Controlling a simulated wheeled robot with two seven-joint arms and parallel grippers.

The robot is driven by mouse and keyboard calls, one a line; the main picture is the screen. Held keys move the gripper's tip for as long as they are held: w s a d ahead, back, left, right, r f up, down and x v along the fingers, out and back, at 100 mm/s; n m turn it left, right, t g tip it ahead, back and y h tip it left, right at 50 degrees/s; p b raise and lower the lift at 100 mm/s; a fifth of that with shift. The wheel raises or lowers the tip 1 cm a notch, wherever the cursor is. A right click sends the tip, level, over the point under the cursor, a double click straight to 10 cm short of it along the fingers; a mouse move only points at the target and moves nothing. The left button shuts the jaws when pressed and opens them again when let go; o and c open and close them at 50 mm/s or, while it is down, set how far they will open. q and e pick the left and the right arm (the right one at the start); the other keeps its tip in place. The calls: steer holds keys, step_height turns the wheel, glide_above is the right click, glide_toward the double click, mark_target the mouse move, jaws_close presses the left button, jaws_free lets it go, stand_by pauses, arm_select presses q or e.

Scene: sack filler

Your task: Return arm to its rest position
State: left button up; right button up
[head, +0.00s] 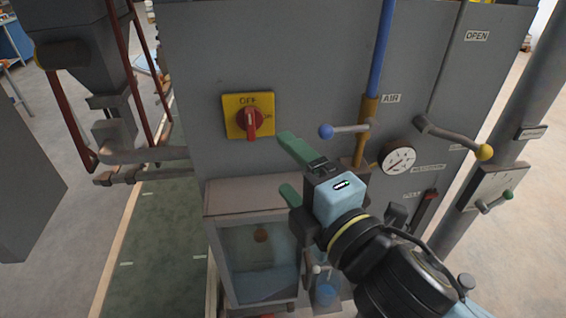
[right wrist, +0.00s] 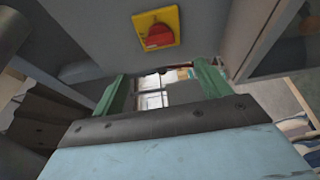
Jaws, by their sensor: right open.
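My right gripper (head: 291,170) reaches in from the lower right in the head view, in front of the grey machine cabinet (head: 300,60). Its two green fingers are spread apart with nothing between them. In the right wrist view, the gripper's green fingers (right wrist: 158,88) also stand apart and empty. The red rotary switch (head: 251,122) on its yellow plate is up and left of the fingers, apart from them. The switch (right wrist: 158,36) also shows above the fingers in the right wrist view. My left gripper is not in view.
A blue-ended lever (head: 347,129), a pressure gauge (head: 398,158) and a yellow-ended lever (head: 455,137) are on the cabinet near my right arm. A clear-fronted box (head: 258,265) sits below the gripper. A grey post (head: 505,140) stands at right. Open floor (head: 60,285) lies at left.

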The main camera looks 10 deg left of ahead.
steer(key=shift+s+d, duration=0.2)
steer(key=shift+d, duration=0.05)
steer(key=shift+w, duration=0.1)
